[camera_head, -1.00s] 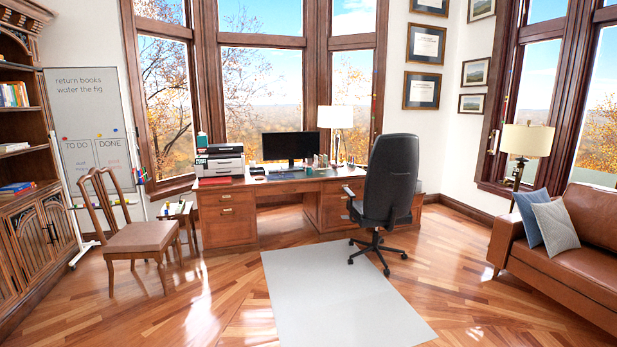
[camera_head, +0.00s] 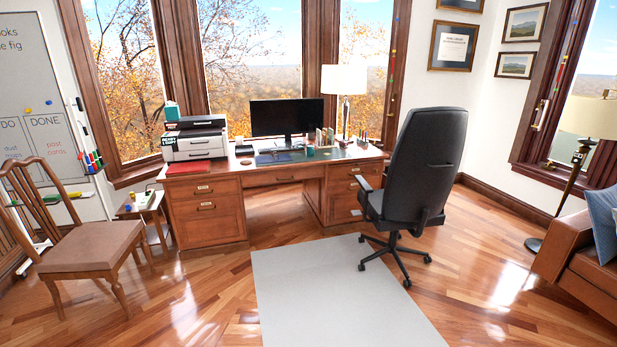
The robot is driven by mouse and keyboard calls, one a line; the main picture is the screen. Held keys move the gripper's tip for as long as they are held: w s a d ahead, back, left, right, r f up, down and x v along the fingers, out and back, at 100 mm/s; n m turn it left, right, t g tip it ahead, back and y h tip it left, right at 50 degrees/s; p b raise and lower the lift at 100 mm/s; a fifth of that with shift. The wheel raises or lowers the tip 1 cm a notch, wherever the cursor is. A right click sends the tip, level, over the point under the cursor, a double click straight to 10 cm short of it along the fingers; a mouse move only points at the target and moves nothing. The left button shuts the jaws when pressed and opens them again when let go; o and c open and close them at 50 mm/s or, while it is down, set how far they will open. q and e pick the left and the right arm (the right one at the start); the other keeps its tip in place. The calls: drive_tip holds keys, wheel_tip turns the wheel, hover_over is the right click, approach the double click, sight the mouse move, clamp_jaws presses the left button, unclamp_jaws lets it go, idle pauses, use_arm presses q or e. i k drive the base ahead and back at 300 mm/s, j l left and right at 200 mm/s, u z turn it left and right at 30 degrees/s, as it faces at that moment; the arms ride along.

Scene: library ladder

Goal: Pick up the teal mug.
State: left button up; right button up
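A small teal object (camera_head: 310,150), which may be the mug, stands on the wooden desk (camera_head: 208,190) in front of the windows. It is too small to make out a handle. A taller teal item (camera_head: 172,111) sits on top of the printer (camera_head: 194,138) at the desk's left end; I cannot tell what it is. Neither of my grippers is in view.
An office chair (camera_head: 425,160) stands before the desk's right part. A wooden chair (camera_head: 95,245) and small side table (camera_head: 140,205) are at the left, a leather sofa (camera_head: 575,265) at the right. The pale mat (camera_head: 335,295) and floor ahead are clear.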

sight(310, 152)
drive_tip(key=i, duration=3.25)
drive_tip(key=i+u, duration=0.25)
drive_tip(key=i, duration=0.2)
drive_tip(key=i+l+u, duration=0.25)
drive_tip(key=i, duration=0.15)
drive_tip(key=i+l+u, duration=0.25)
drive_tip(key=i, duration=0.2)
drive_tip(key=i+l+u, duration=0.2)
drive_tip(key=i, duration=0.2)
